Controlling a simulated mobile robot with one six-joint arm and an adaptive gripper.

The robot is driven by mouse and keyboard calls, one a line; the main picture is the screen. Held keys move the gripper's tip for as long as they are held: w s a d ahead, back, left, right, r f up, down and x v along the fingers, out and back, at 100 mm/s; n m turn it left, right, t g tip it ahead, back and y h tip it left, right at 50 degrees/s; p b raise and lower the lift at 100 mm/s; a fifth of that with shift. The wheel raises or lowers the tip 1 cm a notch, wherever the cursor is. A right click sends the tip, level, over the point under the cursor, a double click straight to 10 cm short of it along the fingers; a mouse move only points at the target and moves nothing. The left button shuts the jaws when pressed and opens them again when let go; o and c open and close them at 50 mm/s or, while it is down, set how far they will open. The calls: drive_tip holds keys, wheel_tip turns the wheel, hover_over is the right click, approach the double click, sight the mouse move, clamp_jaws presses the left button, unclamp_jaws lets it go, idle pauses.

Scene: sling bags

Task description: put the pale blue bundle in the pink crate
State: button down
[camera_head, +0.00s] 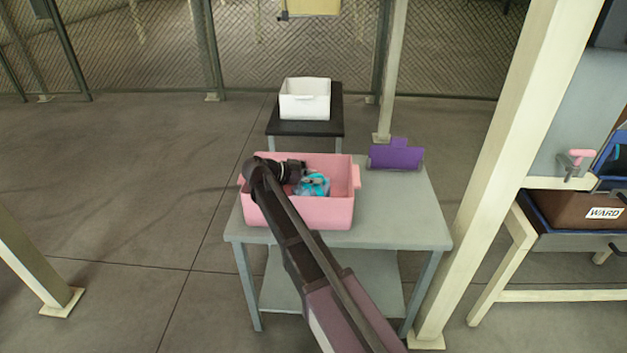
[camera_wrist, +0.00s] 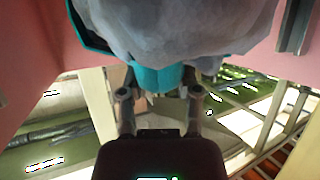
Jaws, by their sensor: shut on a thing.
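The pink crate (camera_head: 298,211) stands on the grey table in the head view. The bundle (camera_head: 316,185) shows as a pale blue and teal lump within the crate's rim, near its right half. In the wrist view the bundle (camera_wrist: 170,28) is pale grey-blue with a teal band, between pink crate walls (camera_wrist: 27,55). My gripper (camera_wrist: 160,92) is shut on the teal part of the bundle. In the head view my gripper (camera_head: 305,178) reaches in from the left. Whether the bundle touches the crate floor is hidden.
A purple holder (camera_head: 396,157) stands on the grey table (camera_head: 400,215), right of the crate. A white bin (camera_head: 305,105) sits on a dark stand behind. A cream post (camera_head: 500,170) rises right of the table. My arm crosses the crate's front left.

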drive_tip(key=shift+f+b, duration=0.55)
drive_tip(key=shift+b, duration=0.05)
idle(0.3)
drive_tip(key=shift+c, duration=1.5)
unclamp_jaws()
drive_tip(key=shift+r, duration=0.15)
drive_tip(key=shift+r+p, duration=0.65)
drive_tip(key=shift+p, duration=0.15)
drive_tip(key=p+v, duration=0.2)
drive_tip(key=v, duration=0.5)
drive_tip(key=shift+a, duration=0.2)
